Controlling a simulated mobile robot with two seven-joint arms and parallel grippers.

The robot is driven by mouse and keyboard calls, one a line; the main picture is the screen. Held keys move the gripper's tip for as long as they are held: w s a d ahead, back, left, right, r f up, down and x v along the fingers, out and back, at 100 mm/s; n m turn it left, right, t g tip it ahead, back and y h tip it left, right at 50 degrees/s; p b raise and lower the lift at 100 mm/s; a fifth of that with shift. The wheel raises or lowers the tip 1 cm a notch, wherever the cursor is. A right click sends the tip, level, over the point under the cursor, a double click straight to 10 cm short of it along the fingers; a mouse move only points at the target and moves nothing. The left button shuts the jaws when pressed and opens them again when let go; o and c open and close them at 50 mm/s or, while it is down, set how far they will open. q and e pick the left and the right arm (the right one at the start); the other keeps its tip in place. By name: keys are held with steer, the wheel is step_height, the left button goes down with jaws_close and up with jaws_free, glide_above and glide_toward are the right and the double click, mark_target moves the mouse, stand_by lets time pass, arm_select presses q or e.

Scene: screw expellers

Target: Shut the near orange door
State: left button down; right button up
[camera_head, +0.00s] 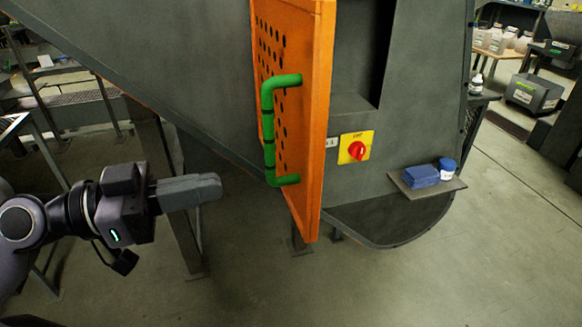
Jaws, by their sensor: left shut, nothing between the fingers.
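The orange door (316,130) stands swung open from the grey machine, seen nearly edge-on, with its perforated face turned left. A green bar handle (268,135) is fixed upright on that face. My left gripper (220,187) is shut and empty, its fingers pointing right. It is to the left of the door and slightly below the handle's lower end, apart from both in the picture. My right gripper is not in view. The door's hinge side and the face turned right are hidden.
The grey machine body (190,75) fills the upper middle. A red knob on a yellow plate (356,147) sits right of the door. A small shelf (450,186) holds a blue block (420,176) and a blue-lidded jar (446,169). Floor below the gripper is clear except for machine legs.

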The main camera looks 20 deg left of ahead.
mark_target(312, 168)
arm_select(q)
steer(key=p+x, duration=0.2)
steer(key=x, duration=0.3)
steer(key=p+x, duration=0.3)
steer(key=x, duration=0.2)
steer(key=shift+w+r, duration=0.1)
steer(key=shift+r, duration=0.1)
steer(key=shift+w+d+f+p, duration=0.1)
steer(key=shift+w+d+p, duration=0.1)
steer(key=shift+d+p, duration=0.1)
steer(key=shift+w+d+f, duration=0.15)
steer(key=shift+w+d, duration=0.1)
steer(key=shift+d, duration=0.15)
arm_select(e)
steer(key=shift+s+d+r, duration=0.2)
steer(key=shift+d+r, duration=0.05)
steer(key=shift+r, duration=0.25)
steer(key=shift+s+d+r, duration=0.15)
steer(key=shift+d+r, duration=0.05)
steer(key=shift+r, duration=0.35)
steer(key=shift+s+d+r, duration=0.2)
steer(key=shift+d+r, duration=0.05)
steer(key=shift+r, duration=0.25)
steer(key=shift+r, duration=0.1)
